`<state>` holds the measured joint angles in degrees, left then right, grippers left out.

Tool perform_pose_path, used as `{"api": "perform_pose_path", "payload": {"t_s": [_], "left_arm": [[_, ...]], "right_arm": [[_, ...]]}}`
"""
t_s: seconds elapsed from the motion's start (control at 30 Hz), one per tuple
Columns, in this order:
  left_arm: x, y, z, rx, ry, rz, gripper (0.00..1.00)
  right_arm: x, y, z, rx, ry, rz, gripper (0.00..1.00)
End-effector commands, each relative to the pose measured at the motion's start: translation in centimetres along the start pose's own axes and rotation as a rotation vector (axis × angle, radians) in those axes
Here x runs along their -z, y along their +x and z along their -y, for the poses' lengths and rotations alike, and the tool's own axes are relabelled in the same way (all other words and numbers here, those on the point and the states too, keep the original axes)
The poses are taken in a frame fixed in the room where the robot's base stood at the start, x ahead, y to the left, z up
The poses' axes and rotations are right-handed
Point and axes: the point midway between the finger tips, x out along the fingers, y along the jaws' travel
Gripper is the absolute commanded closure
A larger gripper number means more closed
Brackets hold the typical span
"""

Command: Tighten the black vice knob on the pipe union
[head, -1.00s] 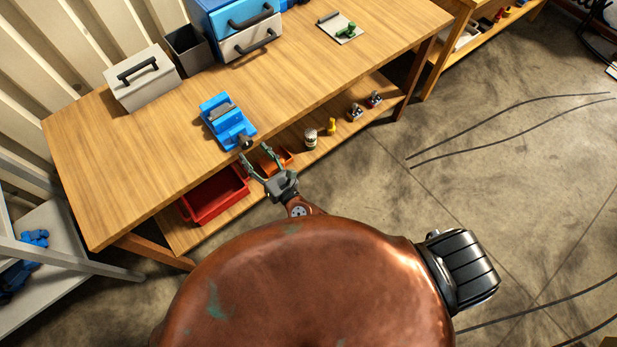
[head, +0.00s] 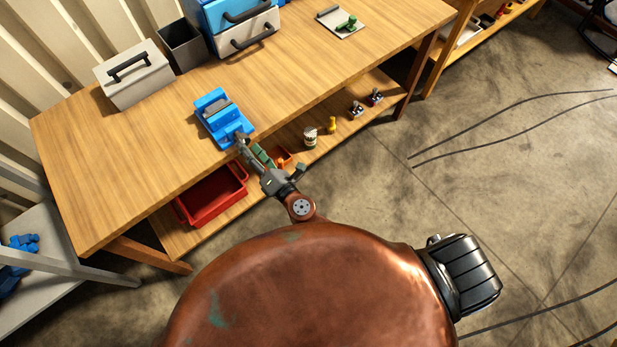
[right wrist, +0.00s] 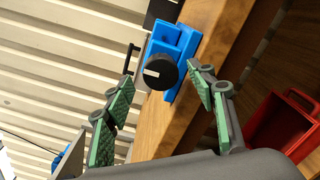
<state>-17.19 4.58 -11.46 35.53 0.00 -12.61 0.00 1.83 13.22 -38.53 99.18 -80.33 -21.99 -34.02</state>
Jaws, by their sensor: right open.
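The blue vice (head: 222,117) sits at the front edge of the wooden workbench, with grey jaws on top. Its round black knob (right wrist: 160,73) faces my right wrist camera and bears a white mark; in the head view my gripper largely covers it. My right gripper (head: 250,149) is open in front of the vice. In the right wrist view its green-padded fingers stand to either side of the knob, with a visible gap on each side. I cannot make out a pipe union between the jaws. My left gripper is not in view.
A red bin (head: 211,196) lies on the shelf below the workbench (head: 110,180), with small parts further right. A grey box (head: 140,75), a dark bin (head: 181,45) and a drawer unit (head: 243,35) stand at the back.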

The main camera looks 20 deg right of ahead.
Motion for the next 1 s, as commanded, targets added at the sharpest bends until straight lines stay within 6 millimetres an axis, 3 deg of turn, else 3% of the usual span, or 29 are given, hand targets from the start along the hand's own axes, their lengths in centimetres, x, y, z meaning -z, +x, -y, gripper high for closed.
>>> {"api": "perform_pose_path", "payload": {"t_s": [0.2, 0.5, 0.83, 1.0], "left_arm": [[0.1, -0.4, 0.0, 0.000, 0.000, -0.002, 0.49], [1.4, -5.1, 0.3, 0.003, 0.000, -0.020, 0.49], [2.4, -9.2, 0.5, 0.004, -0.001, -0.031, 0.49], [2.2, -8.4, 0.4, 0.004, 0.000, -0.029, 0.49]], "right_arm": [[-0.1, 3.9, -0.1, 0.000, -0.029, -0.001, 0.49], [-0.4, 3.7, -0.7, -0.001, -0.456, -0.001, 0.49], [-0.3, 3.7, -0.7, 0.000, -0.788, 0.000, 0.49], [0.2, 0.5, 0.0, 0.001, -0.790, -0.003, 0.49]]}}
